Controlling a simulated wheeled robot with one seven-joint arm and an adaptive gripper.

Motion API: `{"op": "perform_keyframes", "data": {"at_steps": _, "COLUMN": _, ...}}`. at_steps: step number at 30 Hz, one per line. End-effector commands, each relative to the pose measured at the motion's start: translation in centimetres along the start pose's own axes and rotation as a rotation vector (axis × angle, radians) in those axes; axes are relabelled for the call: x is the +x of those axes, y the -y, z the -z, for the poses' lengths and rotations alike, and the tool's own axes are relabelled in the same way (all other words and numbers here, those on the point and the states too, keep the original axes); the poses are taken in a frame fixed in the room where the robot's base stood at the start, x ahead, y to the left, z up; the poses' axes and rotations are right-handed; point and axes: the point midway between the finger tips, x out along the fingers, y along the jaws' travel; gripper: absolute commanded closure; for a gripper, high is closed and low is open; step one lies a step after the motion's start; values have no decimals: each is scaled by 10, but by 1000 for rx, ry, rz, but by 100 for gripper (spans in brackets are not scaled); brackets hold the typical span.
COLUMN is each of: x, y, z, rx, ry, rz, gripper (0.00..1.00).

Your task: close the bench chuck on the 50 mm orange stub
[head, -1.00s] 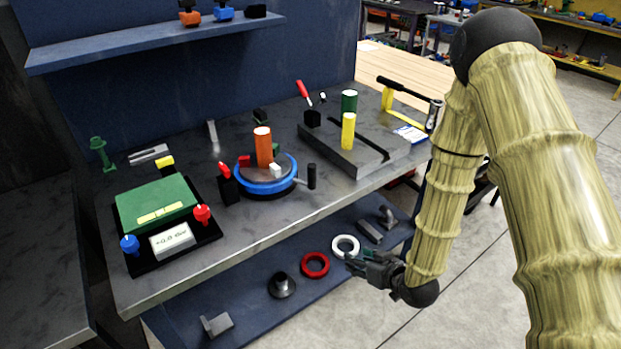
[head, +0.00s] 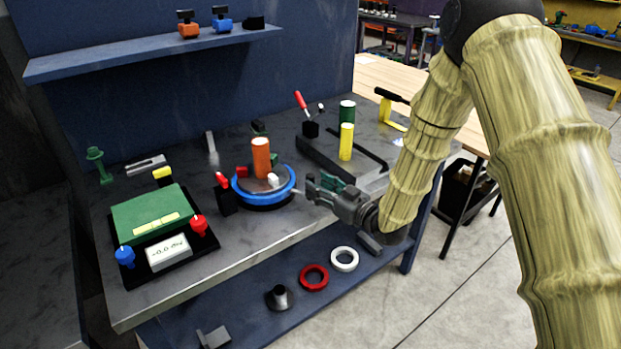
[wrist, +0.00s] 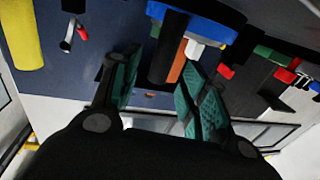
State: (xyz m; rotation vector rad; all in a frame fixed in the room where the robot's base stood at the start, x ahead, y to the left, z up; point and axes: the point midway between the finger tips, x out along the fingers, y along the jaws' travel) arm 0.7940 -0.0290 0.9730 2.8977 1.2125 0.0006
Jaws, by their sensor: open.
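The bench chuck is a round table with a blue ring (head: 262,195) and red, white (head: 273,181) and green jaws. The orange stub (head: 261,158) stands upright among them, and it also shows in the wrist view (wrist: 177,70). My gripper (head: 316,188) is open at the chuck's right side, at ring height. In the wrist view a dark upright handle (wrist: 167,45) appears between its two green-padded fingers, in front of the stub. I cannot tell if they touch it.
A green control box (head: 150,215) with red and blue knobs stands left of the chuck. A red-tipped black lever (head: 223,195) is close by the chuck. Behind my gripper, a grey slotted plate (head: 330,158) carries yellow and green cylinders. Rings lie on the lower shelf.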

Motion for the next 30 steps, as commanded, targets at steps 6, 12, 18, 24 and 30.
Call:
{"op": "perform_keyframes", "data": {"at_steps": 6, "x": 29, "y": 1, "z": 1, "rx": 0, "ry": 0, "rz": 1, "gripper": 56}}
{"op": "perform_keyframes", "data": {"at_steps": 12, "x": 40, "y": 1, "z": 0, "rx": 1, "ry": 1, "rz": 1, "gripper": 56}}
{"op": "perform_keyframes", "data": {"at_steps": 18, "x": 41, "y": 1, "z": -1, "rx": 1, "ry": 1, "rz": 1, "gripper": 56}}
{"op": "perform_keyframes", "data": {"at_steps": 24, "x": 41, "y": 1, "z": -1, "rx": 1, "ry": 1, "rz": 0, "gripper": 74}}
{"op": "perform_keyframes", "data": {"at_steps": 30, "x": 41, "y": 0, "z": 0, "rx": 1, "ry": 0, "rz": 0, "gripper": 100}}
